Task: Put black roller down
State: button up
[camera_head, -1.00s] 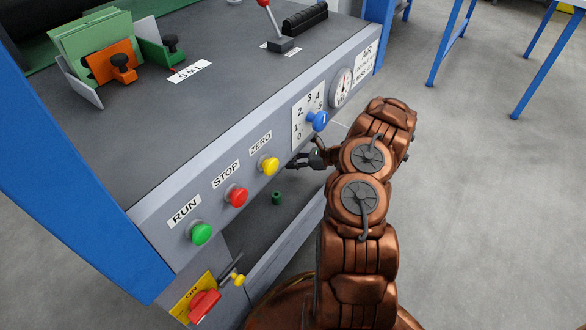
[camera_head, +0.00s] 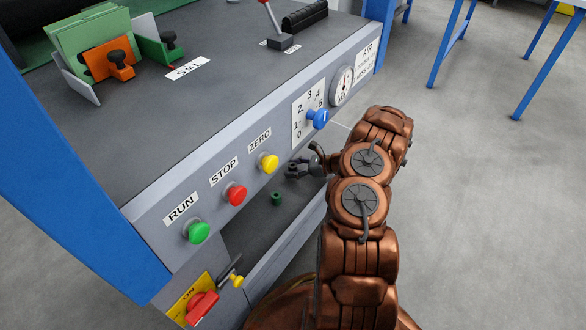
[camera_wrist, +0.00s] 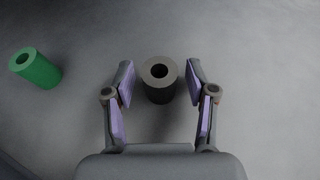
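The black roller (camera_wrist: 160,82) stands upright on the grey shelf surface in the wrist view, its hollow end facing the camera. My gripper (camera_wrist: 160,78) is open, with one finger on each side of the roller and a visible gap to both purple pads. A green roller (camera_wrist: 38,69) stands apart to the left. In the head view my gripper (camera_head: 293,168) is at the opening under the control panel, and the green roller (camera_head: 277,199) stands on the shelf nearer the front. I cannot make out the black roller in the head view.
The control panel (camera_head: 230,170) with RUN, STOP and ZERO buttons and a blue knob (camera_head: 318,118) overhangs the shelf (camera_head: 257,225). A red switch (camera_head: 201,307) is at lower left. Shelf space around the rollers looks clear in the wrist view.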

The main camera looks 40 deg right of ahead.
jog(key=shift+r, duration=0.1)
jog(key=shift+r, duration=0.2)
jog(key=p+v, duration=0.4)
jog(key=v, duration=0.8)
jog(key=shift+a, duration=0.2)
